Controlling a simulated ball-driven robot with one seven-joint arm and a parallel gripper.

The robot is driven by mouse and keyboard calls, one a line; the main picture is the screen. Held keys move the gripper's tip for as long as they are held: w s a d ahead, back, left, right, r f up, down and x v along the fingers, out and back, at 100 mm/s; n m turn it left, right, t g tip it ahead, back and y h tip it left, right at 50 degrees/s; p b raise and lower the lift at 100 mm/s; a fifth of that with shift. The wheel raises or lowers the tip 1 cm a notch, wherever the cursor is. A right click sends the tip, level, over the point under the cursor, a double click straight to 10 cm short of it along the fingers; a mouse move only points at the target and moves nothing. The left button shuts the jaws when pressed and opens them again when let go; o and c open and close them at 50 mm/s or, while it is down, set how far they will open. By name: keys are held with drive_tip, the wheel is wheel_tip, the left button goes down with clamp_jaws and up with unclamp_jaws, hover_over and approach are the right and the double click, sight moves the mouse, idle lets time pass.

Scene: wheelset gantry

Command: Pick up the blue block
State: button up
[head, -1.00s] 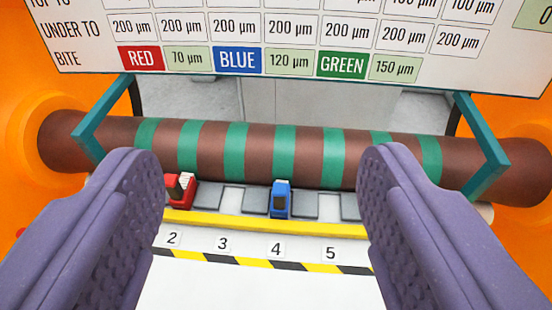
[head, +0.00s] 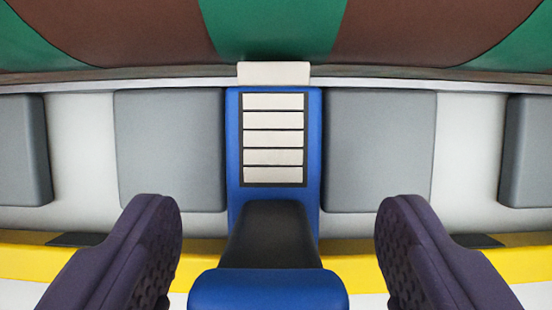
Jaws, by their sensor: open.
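The blue block (head: 273,215) stands in the middle of the head view, seen close up. It has a ribbed pale panel at its far part, a dark middle section and a blue near end. It sits on the pale shelf between two grey pads. My gripper (head: 278,215) is open, with one purple finger on each side of the block. Clear gaps show between each finger and the block, and neither finger touches it. The lower parts of the fingers run out of the picture.
The brown and green striped cylinder (head: 410,35) lies across the top, just behind the block. Grey pads (head: 378,150) flank the block on the pale shelf. A yellow strip (head: 350,262) runs along the shelf's near edge.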

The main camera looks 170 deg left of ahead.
sight(271, 208)
drive_tip(key=x, duration=0.3)
drive_tip(key=shift+a+f+b, duration=0.1)
drive_tip(key=shift+f+b, duration=0.15)
drive_tip(key=shift+b, duration=0.15)
drive_tip(key=shift+s+r, duration=0.1)
clamp_jaws()
drive_tip(key=shift+r, duration=0.15)
